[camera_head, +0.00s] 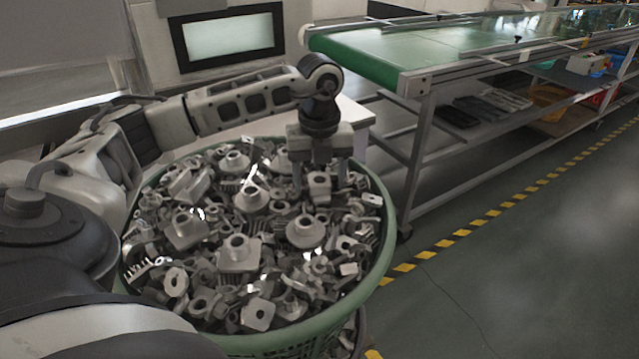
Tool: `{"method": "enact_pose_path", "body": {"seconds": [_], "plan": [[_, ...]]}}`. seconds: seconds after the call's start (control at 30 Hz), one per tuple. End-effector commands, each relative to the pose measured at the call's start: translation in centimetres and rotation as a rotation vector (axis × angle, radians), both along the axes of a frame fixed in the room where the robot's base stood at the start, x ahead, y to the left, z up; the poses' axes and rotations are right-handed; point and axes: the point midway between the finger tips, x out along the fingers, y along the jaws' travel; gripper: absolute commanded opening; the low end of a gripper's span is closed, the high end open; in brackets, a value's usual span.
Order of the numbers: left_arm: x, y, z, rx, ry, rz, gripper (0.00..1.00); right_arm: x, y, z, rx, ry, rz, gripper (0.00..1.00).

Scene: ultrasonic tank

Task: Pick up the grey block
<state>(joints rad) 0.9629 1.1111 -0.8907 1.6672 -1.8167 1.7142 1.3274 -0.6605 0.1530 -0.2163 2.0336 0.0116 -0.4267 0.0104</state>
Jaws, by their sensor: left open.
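A green round bin (376,275) is heaped with grey metal parts. Several are flanged blocks with a round collar, and I cannot tell which one the task means. One grey block (320,188) lies near the bin's right rear, directly below my left gripper. My left gripper (319,180) points down over the heap, open, with one finger on each side of that block. I cannot tell whether the fingers touch it. Other collared blocks lie at the middle (239,254), the left (184,230) and the right (305,231). My right gripper is out of view.
A green conveyor (390,50) on a metal frame stands behind and to the right, with trays and boxes on its lower shelf. A white surface (350,112) is just behind the bin. Yellow-black tape (462,233) marks the floor, which is clear at right.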

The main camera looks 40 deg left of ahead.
Motion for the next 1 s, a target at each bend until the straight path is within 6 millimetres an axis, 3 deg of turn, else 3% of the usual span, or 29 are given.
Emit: {"method": "enact_pose_path", "body": {"seconds": [0.23, 0.27, 0.43, 0.77, 1.0], "plan": [[0.0, 0.0, -0.3, -0.001, -0.001, 0.0, 0.64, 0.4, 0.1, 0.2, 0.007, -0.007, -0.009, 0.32], [0.0, 0.0, -0.3, -0.001, -0.001, 0.0, 0.58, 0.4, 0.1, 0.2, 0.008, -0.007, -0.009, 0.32], [0.0, 0.0, -0.2, -0.001, -0.001, 0.0, 0.12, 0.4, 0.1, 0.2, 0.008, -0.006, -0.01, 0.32], [0.1, 0.0, 0.0, -0.001, -0.002, 0.0, 0.12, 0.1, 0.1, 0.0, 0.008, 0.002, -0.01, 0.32], [0.1, 0.0, 2.0, -0.002, -0.006, 0.0, 0.12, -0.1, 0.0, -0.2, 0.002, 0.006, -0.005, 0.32]]}}
